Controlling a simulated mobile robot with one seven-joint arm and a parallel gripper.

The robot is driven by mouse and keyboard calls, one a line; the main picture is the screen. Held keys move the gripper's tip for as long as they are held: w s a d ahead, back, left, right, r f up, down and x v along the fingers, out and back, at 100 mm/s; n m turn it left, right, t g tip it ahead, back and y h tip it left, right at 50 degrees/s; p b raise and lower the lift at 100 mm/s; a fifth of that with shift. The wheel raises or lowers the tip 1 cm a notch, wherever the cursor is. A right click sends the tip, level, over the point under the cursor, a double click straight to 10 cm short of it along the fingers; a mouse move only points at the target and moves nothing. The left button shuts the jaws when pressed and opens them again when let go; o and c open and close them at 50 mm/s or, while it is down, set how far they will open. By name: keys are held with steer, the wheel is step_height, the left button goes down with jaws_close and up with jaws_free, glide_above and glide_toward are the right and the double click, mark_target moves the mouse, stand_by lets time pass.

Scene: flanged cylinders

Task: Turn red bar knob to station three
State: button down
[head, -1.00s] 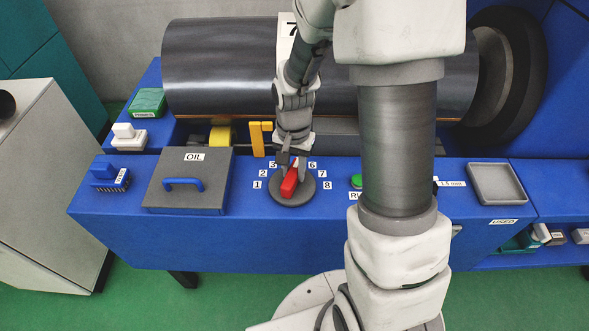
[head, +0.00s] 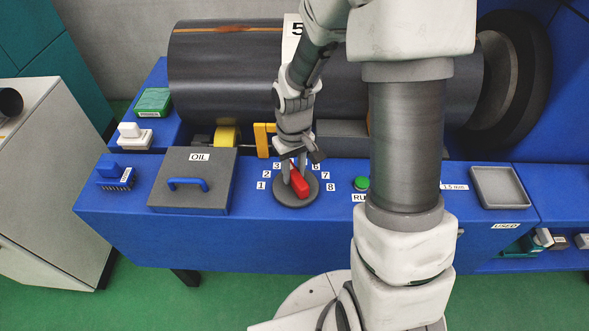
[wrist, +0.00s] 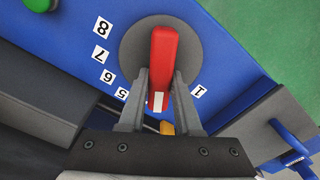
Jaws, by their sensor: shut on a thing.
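The red bar knob (head: 305,186) sits on a round grey dial (head: 283,196) on the blue bench. My gripper (head: 295,178) is above it and shut on the bar. In the wrist view, the fingers (wrist: 157,102) stand on both sides of the bar (wrist: 163,55). The bar's white end mark lies between the fingers, roughly midway between labels 5 (wrist: 122,94) and 1 (wrist: 200,92). In the head view the bar leans up-left, near label 3 (head: 277,166). Labels 4 and 5 are hidden there by my gripper, so the exact station is hard to read.
Left of the dial is a grey OIL box (head: 190,195) with a blue handle. A green button (head: 361,183) and a grey tray (head: 499,188) are to the right.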

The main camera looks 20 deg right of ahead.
mark_target(293, 172)
steer(key=shift+n, duration=0.6)
steer(key=c, duration=0.6)
jaws_free()
step_height(293, 172, up, 17)
steer(key=p, duration=0.2)
steer(key=shift+r+p, duration=0.2)
steer(key=shift+p, duration=0.15)
